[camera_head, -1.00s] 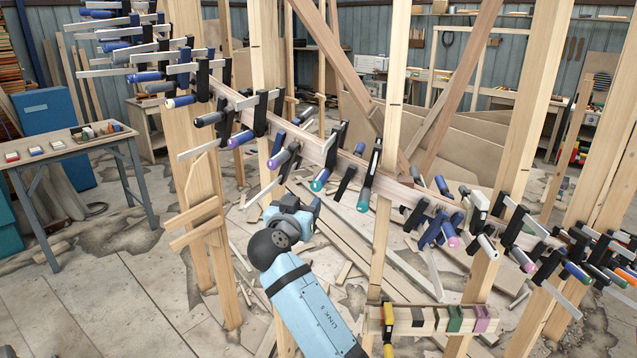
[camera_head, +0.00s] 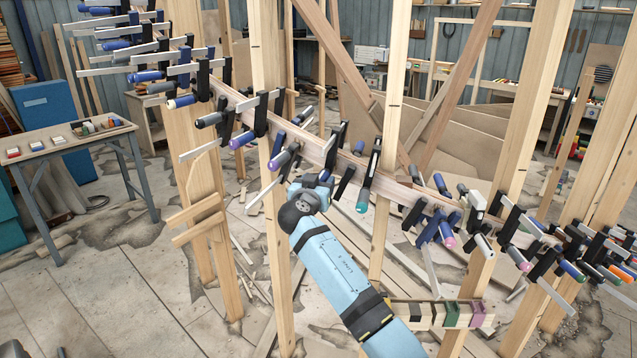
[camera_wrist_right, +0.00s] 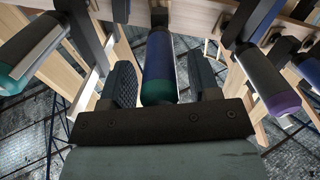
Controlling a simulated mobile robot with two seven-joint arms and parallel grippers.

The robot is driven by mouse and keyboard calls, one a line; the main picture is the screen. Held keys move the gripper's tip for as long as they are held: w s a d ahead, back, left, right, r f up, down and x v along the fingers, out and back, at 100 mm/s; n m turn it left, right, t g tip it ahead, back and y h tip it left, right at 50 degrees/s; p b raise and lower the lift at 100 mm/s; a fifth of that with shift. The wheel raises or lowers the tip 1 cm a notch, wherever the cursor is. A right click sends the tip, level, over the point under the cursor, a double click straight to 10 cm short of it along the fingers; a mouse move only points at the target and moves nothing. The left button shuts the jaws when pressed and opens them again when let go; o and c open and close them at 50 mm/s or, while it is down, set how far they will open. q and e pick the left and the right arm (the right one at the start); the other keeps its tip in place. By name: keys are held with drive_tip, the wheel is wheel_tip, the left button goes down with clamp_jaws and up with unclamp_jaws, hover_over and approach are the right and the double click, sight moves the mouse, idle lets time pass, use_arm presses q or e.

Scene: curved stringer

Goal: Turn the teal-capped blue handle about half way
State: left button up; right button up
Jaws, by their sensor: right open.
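The blue handle with a teal cap (camera_wrist_right: 159,75) hangs from its clamp on the curved wooden strip, in the middle of the right wrist view. My right gripper (camera_wrist_right: 162,63) is open with one finger on each side of this handle. A gap shows between the handle and each finger. In the head view my right gripper (camera_head: 322,182) covers most of the handle. My left gripper is not in view.
In the right wrist view a grey handle with a teal cap (camera_wrist_right: 30,55) is left and a grey one with a purple cap (camera_wrist_right: 268,88) right. Many clamps line the curved strip (camera_head: 400,190). Upright posts (camera_head: 392,100) stand close to my right arm.

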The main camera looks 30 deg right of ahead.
drive_tip(key=c, duration=0.9)
drive_tip(key=shift+n, duration=0.4)
drive_tip(key=shift+n+b, duration=0.6)
drive_tip(key=shift+n, duration=0.4)
drive_tip(key=n, duration=0.2)
drive_tip(key=shift+a+n, duration=0.1)
drive_tip(key=shift+n, duration=0.3)
drive_tip(key=n, duration=0.3)
drive_tip(key=shift+n, duration=0.3)
drive_tip(key=n+p, duration=0.1)
drive_tip(key=n, duration=0.2)
drive_tip(key=shift+w+n+p, duration=0.1)
drive_tip(key=shift+n+p, duration=0.2)
drive_tip(key=shift+p, duration=0.1)
drive_tip(key=n+p, duration=0.2)
drive_tip(key=n, duration=0.2)
drive_tip(key=shift+n, duration=0.4)
drive_tip(key=shift+f+p, duration=0.1)
drive_tip(key=shift+p, duration=0.2)
